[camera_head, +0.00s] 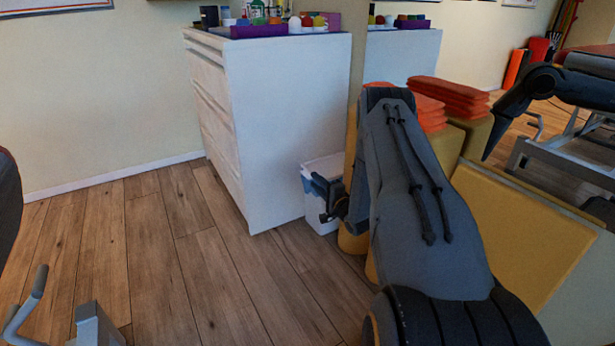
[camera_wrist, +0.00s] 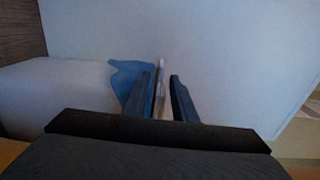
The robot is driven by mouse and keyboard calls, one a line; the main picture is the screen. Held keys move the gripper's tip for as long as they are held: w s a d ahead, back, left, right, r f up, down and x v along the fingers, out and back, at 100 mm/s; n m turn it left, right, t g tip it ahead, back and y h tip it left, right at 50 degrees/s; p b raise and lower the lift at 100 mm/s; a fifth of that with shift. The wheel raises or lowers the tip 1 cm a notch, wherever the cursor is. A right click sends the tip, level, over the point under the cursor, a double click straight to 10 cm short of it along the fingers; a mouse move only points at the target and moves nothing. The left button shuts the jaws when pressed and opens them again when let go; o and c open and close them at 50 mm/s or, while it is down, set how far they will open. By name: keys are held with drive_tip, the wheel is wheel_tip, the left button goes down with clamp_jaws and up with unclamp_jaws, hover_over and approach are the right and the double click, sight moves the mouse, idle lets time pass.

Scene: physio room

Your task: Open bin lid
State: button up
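The small white bin (camera_head: 317,218) stands on the floor against the side of the white cabinet, partly hidden by my arm. Its pale top (camera_head: 325,166) shows, but I cannot tell how far the lid is raised. Blue material (camera_wrist: 128,82) shows beside the left finger in the wrist view. My gripper (camera_wrist: 162,92) has its two dark fingers apart. A thin pale edge (camera_wrist: 160,75) lies between them, nearer the left finger, with a gap on the right. I cannot tell whether this edge is the lid. In the head view my gripper is at the bin's near side, its fingertips unclear.
The white cabinet (camera_head: 285,120) rises behind and left of the bin, with small coloured items on top. Yellow padded blocks (camera_head: 520,225) and stacked orange towels (camera_head: 450,95) crowd the right side.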

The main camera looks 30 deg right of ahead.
sight(307, 174)
drive_tip(key=w, duration=0.1)
drive_tip(key=w+b, duration=0.1)
drive_tip(key=w, duration=0.1)
drive_tip(key=w+a+b, duration=0.1)
drive_tip(key=w, duration=0.1)
drive_tip(key=shift+w+f, duration=0.1)
drive_tip(key=shift+w, duration=0.6)
clamp_jaws()
drive_tip(key=shift+s+d, duration=0.1)
drive_tip(key=shift+d, duration=0.05)
idle(0.7)
